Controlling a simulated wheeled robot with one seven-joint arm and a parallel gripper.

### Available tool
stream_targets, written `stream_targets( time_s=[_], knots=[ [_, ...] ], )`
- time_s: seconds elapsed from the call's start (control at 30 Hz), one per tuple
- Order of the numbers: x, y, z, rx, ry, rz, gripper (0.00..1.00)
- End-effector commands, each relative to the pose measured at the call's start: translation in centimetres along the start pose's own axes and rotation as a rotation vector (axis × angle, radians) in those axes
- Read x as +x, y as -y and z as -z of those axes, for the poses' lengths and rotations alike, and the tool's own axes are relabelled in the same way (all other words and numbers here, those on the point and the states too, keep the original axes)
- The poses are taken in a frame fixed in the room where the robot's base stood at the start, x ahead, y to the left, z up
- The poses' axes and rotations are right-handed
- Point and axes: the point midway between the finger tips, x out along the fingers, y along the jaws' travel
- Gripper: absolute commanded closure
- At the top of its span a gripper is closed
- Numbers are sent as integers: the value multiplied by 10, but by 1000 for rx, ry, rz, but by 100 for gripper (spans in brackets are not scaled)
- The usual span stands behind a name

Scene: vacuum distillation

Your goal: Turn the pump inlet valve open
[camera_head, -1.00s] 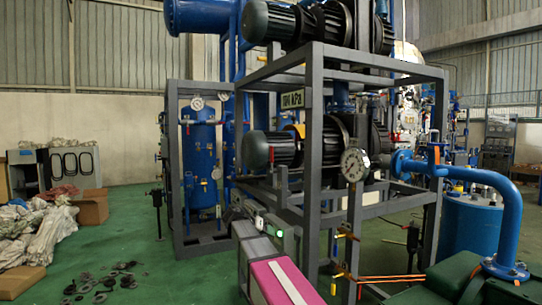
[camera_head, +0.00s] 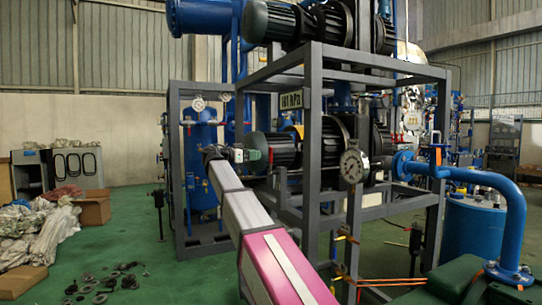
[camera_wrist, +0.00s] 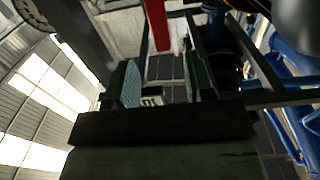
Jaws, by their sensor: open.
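My gripper (camera_head: 254,155) is raised at the left side of the grey pump frame, in front of the lower black pump motor. In the wrist view my gripper (camera_wrist: 163,82) is open, with its two green-grey fingers apart and nothing held between them. A red bar-like handle (camera_wrist: 157,25) appears ahead of the fingertips, roughly in line with the gap. A small orange-red handle (camera_head: 271,156) also shows just right of my gripper in the head view. I cannot tell whether these are the same part or which is the pump inlet valve.
The grey steel frame (camera_head: 313,150) encloses the pumps. A round gauge (camera_head: 352,165) is on its front post. A blue pipe (camera_head: 510,215) with an orange-handled valve (camera_head: 437,152) stands right.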

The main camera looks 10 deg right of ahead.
Motion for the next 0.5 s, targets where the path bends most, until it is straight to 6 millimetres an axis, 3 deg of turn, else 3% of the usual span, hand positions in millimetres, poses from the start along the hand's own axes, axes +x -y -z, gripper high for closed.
stream_targets(
  time_s=[0.2,0.5],
  knots=[
    [42,0,0,-1,0,-1,51],
    [76,0,-1,-2,2,1,51]
  ],
)
